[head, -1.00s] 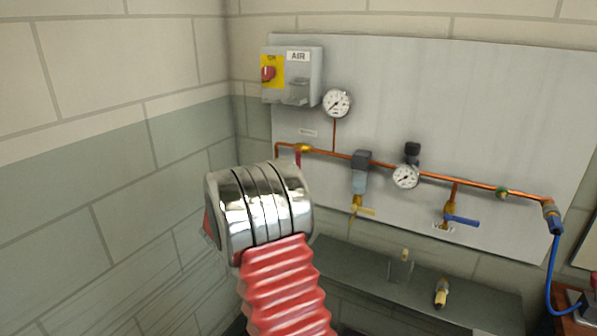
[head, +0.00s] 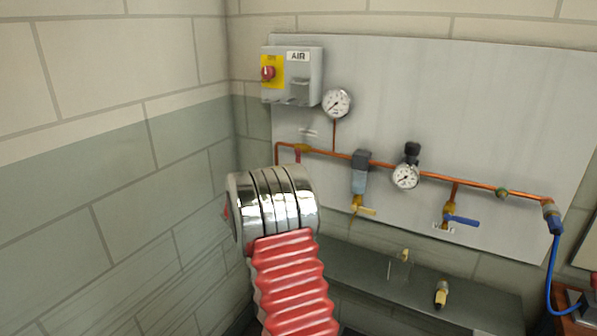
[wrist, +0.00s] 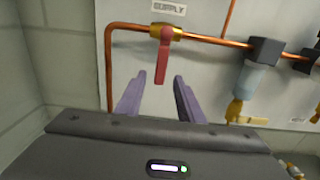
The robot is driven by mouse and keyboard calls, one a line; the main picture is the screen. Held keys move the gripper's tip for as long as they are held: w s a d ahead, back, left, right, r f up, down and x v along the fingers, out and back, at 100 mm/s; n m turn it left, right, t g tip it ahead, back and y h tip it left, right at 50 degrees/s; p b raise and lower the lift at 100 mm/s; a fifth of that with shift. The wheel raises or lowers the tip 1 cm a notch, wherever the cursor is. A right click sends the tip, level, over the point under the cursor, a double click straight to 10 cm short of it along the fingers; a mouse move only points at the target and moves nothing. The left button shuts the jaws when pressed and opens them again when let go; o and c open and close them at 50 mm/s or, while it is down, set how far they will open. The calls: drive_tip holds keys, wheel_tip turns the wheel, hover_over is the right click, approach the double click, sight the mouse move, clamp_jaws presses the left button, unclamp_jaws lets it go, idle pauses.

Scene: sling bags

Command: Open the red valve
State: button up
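The red valve's handle (wrist: 163,55) hangs straight down from a brass body (wrist: 165,32) on the copper pipe, under the SUPPLY label, in the wrist view. In the head view the valve's brass body (head: 302,148) shows just above my arm, with a little of the red handle below it. My gripper (wrist: 156,80) is open, its two purple fingers pointing toward the board. I see no contact, and the remaining depth is hard to tell. In the head view my arm hides the gripper.
The copper pipe (head: 385,165) runs right across the grey board, past a filter (head: 360,172), a regulator gauge (head: 405,177) and a blue-handled valve (head: 462,221). A grey AIR box (head: 300,88) is above. The wall is close on the left; a ledge (head: 350,268) lies below.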

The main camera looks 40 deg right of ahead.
drive_tip(key=shift+x, duration=3.15)
drive_tip(key=shift+c, duration=0.3)
clamp_jaws()
